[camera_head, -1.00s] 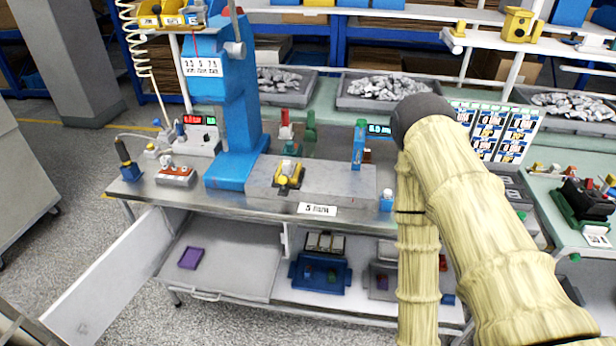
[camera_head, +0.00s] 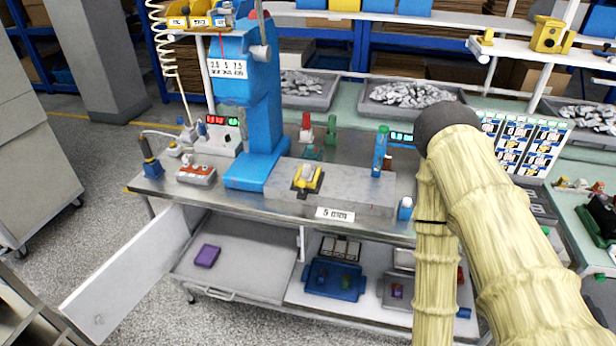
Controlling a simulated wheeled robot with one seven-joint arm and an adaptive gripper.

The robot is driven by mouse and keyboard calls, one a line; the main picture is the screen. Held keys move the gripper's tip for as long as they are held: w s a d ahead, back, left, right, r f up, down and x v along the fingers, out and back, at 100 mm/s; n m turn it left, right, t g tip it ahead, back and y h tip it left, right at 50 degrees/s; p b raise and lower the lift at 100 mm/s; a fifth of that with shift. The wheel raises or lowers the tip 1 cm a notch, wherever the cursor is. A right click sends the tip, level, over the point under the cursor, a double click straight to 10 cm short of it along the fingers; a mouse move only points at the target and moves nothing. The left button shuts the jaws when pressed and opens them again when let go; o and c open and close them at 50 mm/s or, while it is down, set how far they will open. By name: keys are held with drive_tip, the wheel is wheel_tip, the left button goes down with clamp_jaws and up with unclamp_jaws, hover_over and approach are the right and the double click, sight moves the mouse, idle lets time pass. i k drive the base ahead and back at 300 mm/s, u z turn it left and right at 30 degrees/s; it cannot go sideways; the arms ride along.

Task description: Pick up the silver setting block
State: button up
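I cannot single out a silver setting block for certain. A pale grey slab (camera_head: 345,187) lies on the bench top with a yellow-and-black device (camera_head: 307,179) on it, and a small grey tray (camera_head: 386,303) stands on the lower shelf. My sleeved arm crosses the right side of the view and hides part of the bench. My gripper is not in view, so what it holds cannot be seen.
A blue press (camera_head: 262,130) stands on the bench's left. Below, a drawer or tray (camera_head: 225,280) holds a purple block (camera_head: 207,255), beside an open white door (camera_head: 125,275). A blue tray (camera_head: 334,280) sits on the lower shelf.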

sight(309, 171)
drive_tip(key=k, duration=1.1)
drive_tip(key=z, duration=0.8)
drive_tip(key=i, duration=0.75)
drive_tip(key=u, duration=0.7)
drive_tip(key=i, duration=0.7)
drive_tip(key=u, duration=0.8)
